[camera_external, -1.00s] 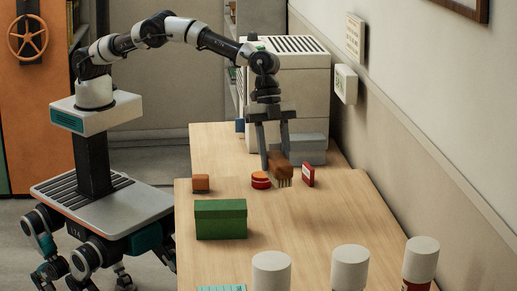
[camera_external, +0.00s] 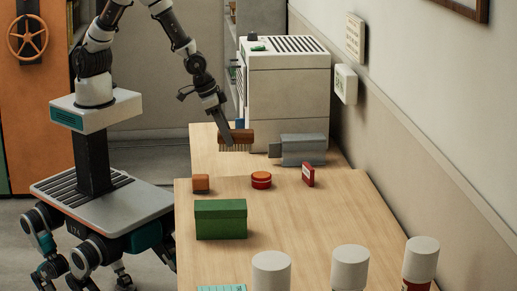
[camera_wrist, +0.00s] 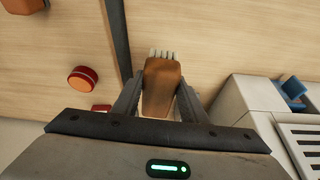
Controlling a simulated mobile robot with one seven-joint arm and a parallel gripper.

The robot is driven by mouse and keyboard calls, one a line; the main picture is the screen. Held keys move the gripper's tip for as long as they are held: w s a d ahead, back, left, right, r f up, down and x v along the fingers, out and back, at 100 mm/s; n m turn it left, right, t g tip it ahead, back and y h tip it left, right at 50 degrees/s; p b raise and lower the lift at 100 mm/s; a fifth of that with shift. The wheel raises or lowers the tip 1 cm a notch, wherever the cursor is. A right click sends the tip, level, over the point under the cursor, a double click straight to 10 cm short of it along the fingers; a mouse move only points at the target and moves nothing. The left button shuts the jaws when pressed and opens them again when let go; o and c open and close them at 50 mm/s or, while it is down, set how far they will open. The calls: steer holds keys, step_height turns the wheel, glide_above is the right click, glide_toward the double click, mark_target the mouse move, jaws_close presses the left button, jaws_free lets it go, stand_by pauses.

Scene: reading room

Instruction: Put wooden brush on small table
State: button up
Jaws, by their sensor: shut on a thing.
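My gripper (camera_external: 229,134) is shut on the wooden brush (camera_external: 238,136), a brown block with pale bristles pointing down. In the wrist view the brush (camera_wrist: 161,88) sits between the two fingers (camera_wrist: 160,98), with its bristle tips showing at the far end. The brush is over the smaller table (camera_external: 206,160) at the back, which adjoins the larger front table (camera_external: 300,235). I cannot tell whether the bristles touch the tabletop.
A grey-white machine (camera_external: 288,95) and a grey device (camera_external: 303,148) stand right of the brush. On the front table are an orange block (camera_external: 201,183), a red tin (camera_external: 261,180), a small red box (camera_external: 308,174) and a green box (camera_external: 220,218). The back table's left part is clear.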

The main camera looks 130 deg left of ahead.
mark_target(220, 149)
steer(key=s, duration=0.2)
steer(key=s+n, duration=0.1)
steer(key=shift+a+f, duration=0.1)
steer(key=shift+f, duration=0.2)
step_height(220, 149, down, 6)
steer(key=b, duration=0.2)
steer(key=shift+s+r+b, duration=0.1)
steer(key=shift+r+b, duration=0.1)
steer(key=shift+b, duration=0.15)
steer(key=shift+f+b, duration=0.7)
steer(key=shift+f, duration=1.3)
steer(key=shift+f, duration=0.25)
steer(key=o, duration=1.1)
steer(key=shift+r, duration=0.1)
steer(key=shift+o, duration=0.2)
